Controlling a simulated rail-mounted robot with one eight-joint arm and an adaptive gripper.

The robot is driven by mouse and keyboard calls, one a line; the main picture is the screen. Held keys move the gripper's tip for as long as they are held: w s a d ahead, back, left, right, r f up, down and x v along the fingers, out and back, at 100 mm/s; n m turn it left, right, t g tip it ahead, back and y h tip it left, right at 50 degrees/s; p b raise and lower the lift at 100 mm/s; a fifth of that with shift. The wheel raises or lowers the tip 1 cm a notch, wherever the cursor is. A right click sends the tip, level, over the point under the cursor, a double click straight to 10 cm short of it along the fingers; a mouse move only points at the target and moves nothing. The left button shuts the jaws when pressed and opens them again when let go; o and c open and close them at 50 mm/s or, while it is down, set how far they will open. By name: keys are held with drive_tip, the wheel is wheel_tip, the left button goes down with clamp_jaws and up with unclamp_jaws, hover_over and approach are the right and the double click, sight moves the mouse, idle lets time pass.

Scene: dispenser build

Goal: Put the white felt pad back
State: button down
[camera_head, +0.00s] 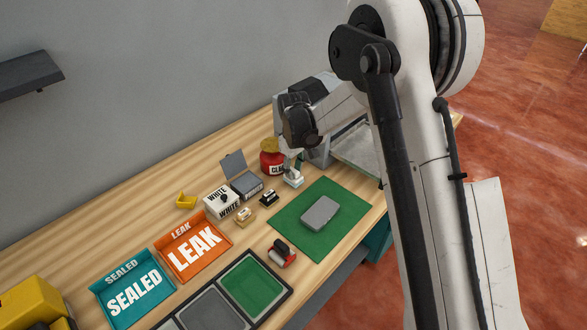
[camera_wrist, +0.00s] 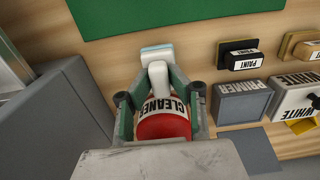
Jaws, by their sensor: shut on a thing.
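The white felt pad (camera_head: 293,179) is a small white piece with a pale blue part at one end. It also shows in the wrist view (camera_wrist: 157,72). My gripper (camera_head: 292,163) is shut on it, and its green fingers converge on the pad in the wrist view. The pad is low over the wooden bench, just in front of the red CLEANER container (camera_head: 271,163). I cannot tell whether it touches the bench. The red container (camera_wrist: 162,126) shows between my finger links in the wrist view.
A black block (camera_head: 268,198) and a tan block (camera_head: 244,216) stand left of the pad. Behind them are the grey PRIMER box (camera_wrist: 242,103) and the WHITE box (camera_head: 221,202). A green mat (camera_head: 300,240) bears a grey case (camera_head: 320,212). A grey machine (camera_head: 318,155) stands behind.

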drive_tip(key=shift+f+b, duration=0.6)
drive_tip(key=shift+f, duration=0.05)
idle(0.6)
drive_tip(key=c, duration=0.9)
unclamp_jaws()
drive_tip(key=shift+r, duration=0.2)
drive_tip(key=shift+r+p, duration=1.45)
drive_tip(key=shift+r, duration=2.45)
